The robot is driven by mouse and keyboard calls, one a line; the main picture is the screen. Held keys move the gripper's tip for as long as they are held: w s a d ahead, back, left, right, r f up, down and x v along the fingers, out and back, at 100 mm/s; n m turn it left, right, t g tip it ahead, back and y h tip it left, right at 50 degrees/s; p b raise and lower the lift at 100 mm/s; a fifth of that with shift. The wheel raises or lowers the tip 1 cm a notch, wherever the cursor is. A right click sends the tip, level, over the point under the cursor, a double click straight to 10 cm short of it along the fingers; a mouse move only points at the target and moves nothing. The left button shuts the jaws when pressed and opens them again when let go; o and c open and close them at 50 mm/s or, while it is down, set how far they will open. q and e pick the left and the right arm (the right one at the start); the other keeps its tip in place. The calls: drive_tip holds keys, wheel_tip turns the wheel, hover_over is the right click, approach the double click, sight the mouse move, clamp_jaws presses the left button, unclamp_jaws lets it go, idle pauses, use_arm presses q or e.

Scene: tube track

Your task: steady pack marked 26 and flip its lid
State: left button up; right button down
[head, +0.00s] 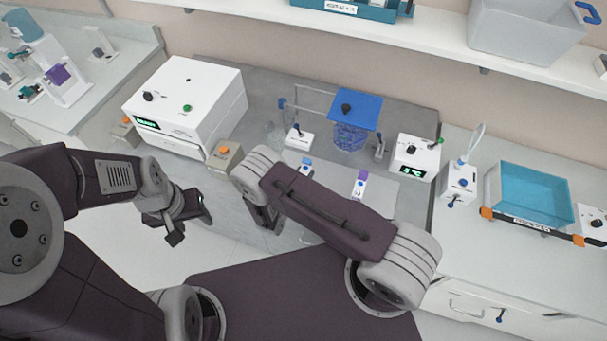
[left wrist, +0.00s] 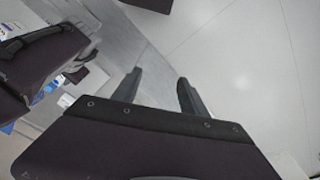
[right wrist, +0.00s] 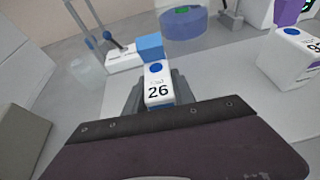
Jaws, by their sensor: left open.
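The pack marked 26 (right wrist: 159,98) is a small white box with a blue dot on its top face. A blue lid (right wrist: 150,46) stands raised at its far end. In the head view the pack (head: 305,170) shows just beyond my right forearm, partly hidden. My right gripper (right wrist: 158,82) has a finger against each side of the pack and looks shut on it. My right arm hides those fingers in the head view. My left gripper (head: 174,230) is open and empty, left of the bench area and apart from the pack; its fingers (left wrist: 158,85) show over the pale floor.
A second white pack with a raised purple lid (head: 360,182) stands to the right. Behind are a small stand with a blue knob (head: 298,138), a blue-topped basket (head: 352,115) and a white device (head: 414,155). A white machine (head: 185,105) and a beige box (head: 223,154) stand left.

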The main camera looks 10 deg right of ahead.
use_arm(q)
drive_tip(key=shift+r, duration=0.1)
drive_tip(key=c, duration=0.5)
drive_tip(key=shift+t, duration=0.4)
drive_tip(key=w+r, duration=0.1)
drive_tip(key=w, duration=0.1)
drive_tip(key=w+r, duration=0.1)
drive_tip(key=w, duration=0.1)
drive_tip(key=w+r, duration=0.1)
drive_tip(key=w, duration=0.1)
drive_tip(key=shift+w+d+r, duration=0.1)
drive_tip(key=shift+w+d, duration=0.1)
drive_tip(key=shift+w, duration=0.05)
clamp_jaws()
drive_tip(key=w+d+r, duration=0.1)
drive_tip(key=w+d, duration=0.1)
drive_tip(key=w, duration=0.2)
drive_tip(key=m, duration=0.7)
hover_over(301, 171)
drive_tip(key=s, duration=0.2)
drive_tip(key=shift+g+h, duration=0.3)
drive_tip(key=shift+h, duration=0.1)
drive_tip(key=shift+s+a+f, duration=0.1)
drive_tip(key=shift+a+f, duration=0.05)
drive_tip(key=shift+f, duration=3.9)
drive_tip(key=shift+s+a+f, duration=0.1)
drive_tip(key=shift+a+f, duration=0.05)
drive_tip(key=shift+f, duration=3.85)
drive_tip(key=shift+f, duration=1.2)
